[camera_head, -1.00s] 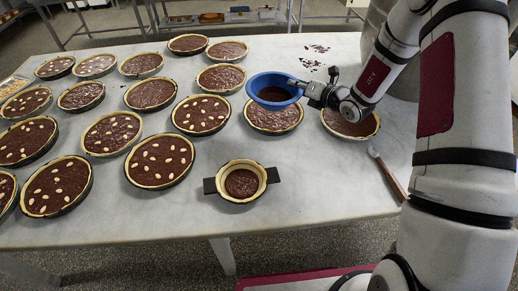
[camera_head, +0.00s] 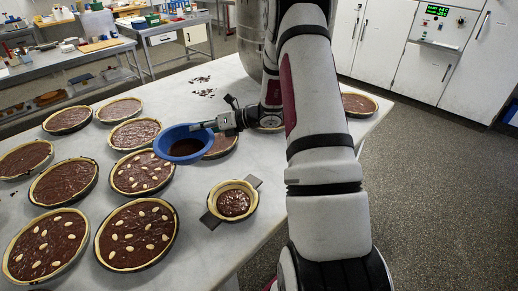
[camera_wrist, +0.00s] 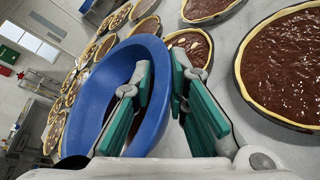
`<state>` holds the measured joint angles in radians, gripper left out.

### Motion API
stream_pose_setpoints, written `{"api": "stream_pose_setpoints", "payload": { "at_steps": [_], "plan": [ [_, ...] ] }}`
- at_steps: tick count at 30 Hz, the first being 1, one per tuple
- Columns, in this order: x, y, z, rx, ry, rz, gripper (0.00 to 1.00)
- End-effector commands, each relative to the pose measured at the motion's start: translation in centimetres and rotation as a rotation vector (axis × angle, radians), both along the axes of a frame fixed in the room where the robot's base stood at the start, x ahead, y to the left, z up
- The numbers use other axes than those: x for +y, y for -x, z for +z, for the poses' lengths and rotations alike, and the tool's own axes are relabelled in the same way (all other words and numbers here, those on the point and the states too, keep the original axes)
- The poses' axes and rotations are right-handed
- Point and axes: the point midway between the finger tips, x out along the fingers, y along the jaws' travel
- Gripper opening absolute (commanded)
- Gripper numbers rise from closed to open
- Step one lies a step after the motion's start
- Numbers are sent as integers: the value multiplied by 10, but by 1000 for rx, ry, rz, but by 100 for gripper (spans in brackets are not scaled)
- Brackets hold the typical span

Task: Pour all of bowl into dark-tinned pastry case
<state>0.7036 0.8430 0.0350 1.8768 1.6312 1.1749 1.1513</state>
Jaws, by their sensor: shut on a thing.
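A blue bowl (camera_head: 165,139) with brown filling inside hangs over the tarts, roughly level. It also shows in the wrist view (camera_wrist: 84,92), where its inside is partly hidden by a finger. My gripper (camera_head: 206,126) is shut on the bowl's right rim; the wrist view shows its green-padded fingers (camera_wrist: 164,78) on either side of the bowl wall. A small, deep pastry case (camera_head: 250,191) holds chocolate on a dark flat strip, right of and nearer than the bowl. Several larger cases have dark tins; I cannot tell which one the task names.
The marble table (camera_head: 236,76) carries several chocolate tarts, some dotted with almonds (camera_head: 136,234). One tart (camera_head: 357,104) sits near the right edge. Dark shavings (camera_head: 203,87) lie at the back. My arm hides part of the table's right side. White cabinets (camera_head: 385,45) stand beyond.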

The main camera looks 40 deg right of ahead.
Motion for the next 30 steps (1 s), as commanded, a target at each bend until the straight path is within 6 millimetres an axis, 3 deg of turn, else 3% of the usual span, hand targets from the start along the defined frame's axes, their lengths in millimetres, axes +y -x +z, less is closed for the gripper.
{"api": "stream_pose_setpoints", "payload": {
  "at_steps": [1,6,12,15,20,30],
  "plan": [
    [-28,12,-9,-1,-1,14,0],
    [-88,74,-27,1,0,97,0],
    [-127,140,-44,1,1,166,0],
    [-137,160,-48,0,3,187,0],
    [-141,173,-50,0,3,200,0],
    [-141,174,-50,3,6,198,0]
  ]
}}
